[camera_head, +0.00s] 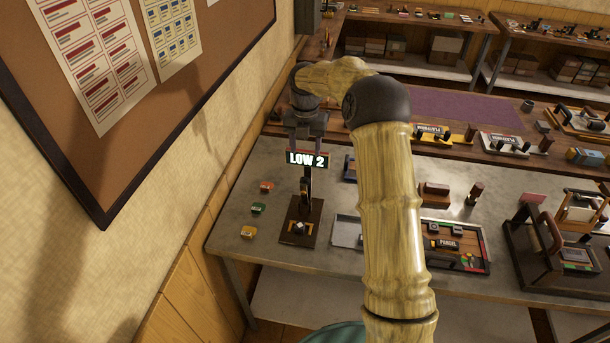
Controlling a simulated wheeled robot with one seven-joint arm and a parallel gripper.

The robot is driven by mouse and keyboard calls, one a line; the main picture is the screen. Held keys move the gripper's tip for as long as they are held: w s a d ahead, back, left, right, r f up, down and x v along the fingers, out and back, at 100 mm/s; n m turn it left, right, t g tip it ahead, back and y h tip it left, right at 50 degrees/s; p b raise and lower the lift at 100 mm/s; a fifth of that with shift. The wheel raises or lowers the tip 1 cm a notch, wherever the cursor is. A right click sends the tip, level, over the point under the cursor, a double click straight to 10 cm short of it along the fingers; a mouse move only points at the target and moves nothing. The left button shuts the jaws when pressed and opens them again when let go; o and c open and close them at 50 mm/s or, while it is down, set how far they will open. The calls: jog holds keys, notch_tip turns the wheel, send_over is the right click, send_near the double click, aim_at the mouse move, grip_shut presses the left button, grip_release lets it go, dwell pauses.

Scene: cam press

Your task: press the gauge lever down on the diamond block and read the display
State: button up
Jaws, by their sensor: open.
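The gauge stands at the left end of the grey table. Its display (307,159) is lit and reads "LOW 2". A dark post (307,188) runs down below the display to a dark brown base (313,233). A small block with a pale top (299,227) sits on the base; it is too small to tell its shape for sure. My gripper (306,137) points down with its fingers apart, just above or behind the display. I cannot tell whether it touches the gauge. The lever is not clearly distinguishable.
Red (266,187), green (258,208) and yellow (249,232) pieces lie left of the gauge on the grey table (270,255). A noticeboard (190,90) hangs on the left wall.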

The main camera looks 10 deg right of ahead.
jog(key=p, duration=0.3)
send_near(305, 192)
jog(key=w+f, duration=0.1)
jog(key=f, duration=0.1)
jog(key=w+f, duration=0.1)
jog(key=f, duration=0.1)
jog(key=w+f, duration=0.1)
jog(key=f, duration=0.1)
jog(key=shift+d+f, duration=0.15)
jog(key=shift+d, duration=0.1)
grip_shut()
